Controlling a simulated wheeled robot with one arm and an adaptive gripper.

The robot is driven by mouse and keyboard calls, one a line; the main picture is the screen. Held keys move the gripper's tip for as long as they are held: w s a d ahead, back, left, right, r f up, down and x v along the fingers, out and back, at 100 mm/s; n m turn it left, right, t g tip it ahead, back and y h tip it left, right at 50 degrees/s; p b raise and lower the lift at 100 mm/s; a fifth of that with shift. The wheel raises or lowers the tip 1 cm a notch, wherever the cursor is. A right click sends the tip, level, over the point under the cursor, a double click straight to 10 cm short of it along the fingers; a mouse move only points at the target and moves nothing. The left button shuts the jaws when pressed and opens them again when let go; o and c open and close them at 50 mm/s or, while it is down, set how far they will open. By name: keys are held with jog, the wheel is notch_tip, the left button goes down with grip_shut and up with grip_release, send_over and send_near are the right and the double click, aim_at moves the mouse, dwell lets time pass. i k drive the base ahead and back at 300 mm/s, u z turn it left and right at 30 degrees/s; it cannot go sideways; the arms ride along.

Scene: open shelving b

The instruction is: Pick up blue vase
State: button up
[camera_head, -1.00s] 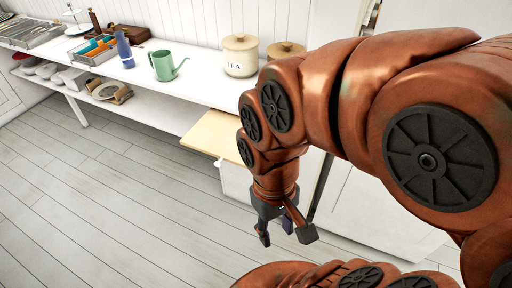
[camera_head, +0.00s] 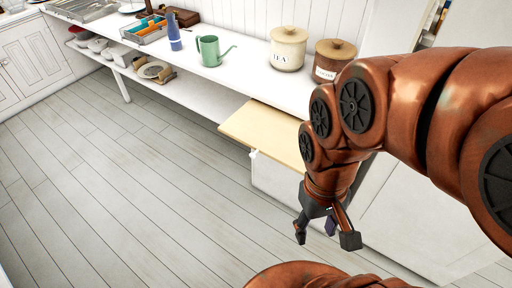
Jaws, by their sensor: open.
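The blue vase (camera_head: 174,32) stands upright on the white upper shelf, left of the green watering can. It is slim with a narrow neck. My gripper (camera_head: 325,237) hangs at the lower right, pointing down over the floor in front of the cabinet. It is open with nothing between its fingers. It is well apart from the vase, lower and to the right of it.
On the white shelf (camera_head: 243,75) stand a green watering can (camera_head: 208,50), a tea canister (camera_head: 288,48) and another lidded canister (camera_head: 333,60). A tray with colored items (camera_head: 143,30) is left of the vase. A pale board (camera_head: 262,132) juts out below the shelf. The floor (camera_head: 130,190) is clear.

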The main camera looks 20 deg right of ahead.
aim_at(174, 33)
jog(key=u, duration=0.2)
jog(key=i, duration=0.25)
jog(key=u, duration=1.05)
jog(key=i, duration=0.9)
jog(key=u, duration=0.25)
jog(key=i, duration=1.4)
jog(key=z, duration=0.7)
